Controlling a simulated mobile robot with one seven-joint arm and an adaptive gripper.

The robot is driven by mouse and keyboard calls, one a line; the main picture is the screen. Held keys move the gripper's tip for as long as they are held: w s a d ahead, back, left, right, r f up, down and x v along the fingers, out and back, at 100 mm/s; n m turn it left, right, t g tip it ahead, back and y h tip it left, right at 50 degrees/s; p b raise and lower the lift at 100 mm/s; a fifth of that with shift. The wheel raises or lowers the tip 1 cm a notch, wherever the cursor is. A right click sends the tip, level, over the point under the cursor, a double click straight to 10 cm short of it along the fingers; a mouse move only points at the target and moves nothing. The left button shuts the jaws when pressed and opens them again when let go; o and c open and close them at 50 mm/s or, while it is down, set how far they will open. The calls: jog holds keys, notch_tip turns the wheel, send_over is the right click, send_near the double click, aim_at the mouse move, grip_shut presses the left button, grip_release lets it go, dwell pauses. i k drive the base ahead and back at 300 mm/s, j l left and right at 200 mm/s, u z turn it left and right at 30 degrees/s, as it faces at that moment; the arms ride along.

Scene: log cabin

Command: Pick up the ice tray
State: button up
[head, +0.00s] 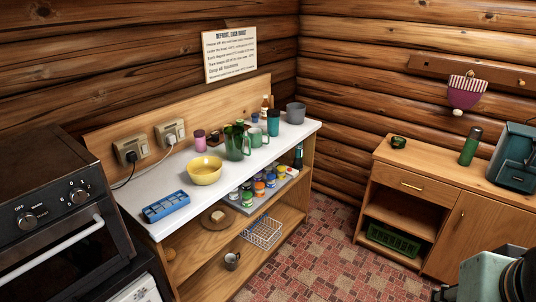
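The ice tray (166,206) is a blue rectangular tray with several compartments. It lies flat on the white counter (150,188), at the counter's near left end by the front edge. Its contents are too small to make out. Part of my arm shows at the lower right corner, far to the right of the tray and apart from it. My gripper's fingers cannot be made out in the head view.
A yellow bowl (204,171) stands right of the tray. A green pitcher (236,142), cups and a grey pot (295,113) stand farther back. A stove (55,215) adjoins on the left. The tiled floor (305,245) between counter and right cabinet (445,190) is clear.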

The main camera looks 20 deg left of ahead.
aim_at(159, 209)
jog(key=u, duration=1.95)
